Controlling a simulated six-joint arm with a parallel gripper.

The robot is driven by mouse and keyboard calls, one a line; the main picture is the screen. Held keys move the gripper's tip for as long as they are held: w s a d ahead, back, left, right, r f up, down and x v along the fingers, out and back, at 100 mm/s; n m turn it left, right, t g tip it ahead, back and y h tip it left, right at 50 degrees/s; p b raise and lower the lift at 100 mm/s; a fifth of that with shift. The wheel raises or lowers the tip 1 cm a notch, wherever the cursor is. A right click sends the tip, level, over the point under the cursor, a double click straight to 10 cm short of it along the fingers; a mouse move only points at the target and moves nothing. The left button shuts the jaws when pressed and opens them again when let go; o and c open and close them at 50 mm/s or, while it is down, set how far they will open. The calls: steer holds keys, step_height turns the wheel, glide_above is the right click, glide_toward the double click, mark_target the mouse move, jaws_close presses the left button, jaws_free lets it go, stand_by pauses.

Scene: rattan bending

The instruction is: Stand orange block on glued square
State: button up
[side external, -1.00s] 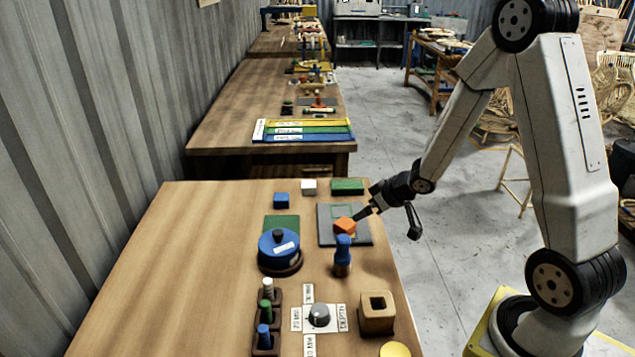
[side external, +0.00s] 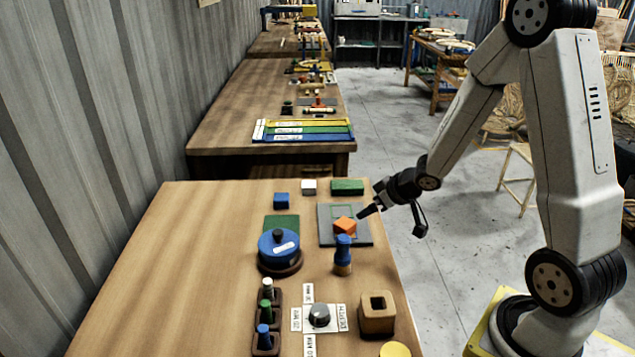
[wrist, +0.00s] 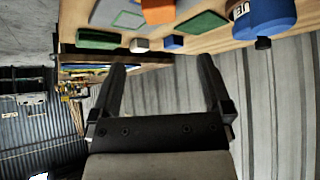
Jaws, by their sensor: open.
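The orange block (side external: 344,225) rests on the grey plate (side external: 364,238), turned at an angle. A thin green square outline (side external: 343,211) on the plate shows just behind the block; I cannot tell how far the block overlaps it. In the wrist view, the outline (wrist: 127,19) lies left of the orange block (wrist: 158,10), which is cut by the top edge. My gripper (side external: 362,213) is just right of the block, apart from it. In the wrist view my gripper (wrist: 162,65) is open, with nothing between its fingers.
A blue peg (side external: 343,255) stands close in front of the plate. A blue round pot (side external: 279,250) and a green mat (side external: 282,224) are to the left. Blue (side external: 281,200), white (side external: 309,187) and green (side external: 347,187) blocks lie behind. The table's left side is clear.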

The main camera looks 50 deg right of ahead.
steer(key=s+a+r+g, duration=0.3)
steer(key=s+a+g, duration=0.2)
steer(key=s+a, duration=0.5)
steer(key=a, duration=0.4)
steer(key=shift+s+r, duration=0.2)
steer(key=shift+s, duration=0.1)
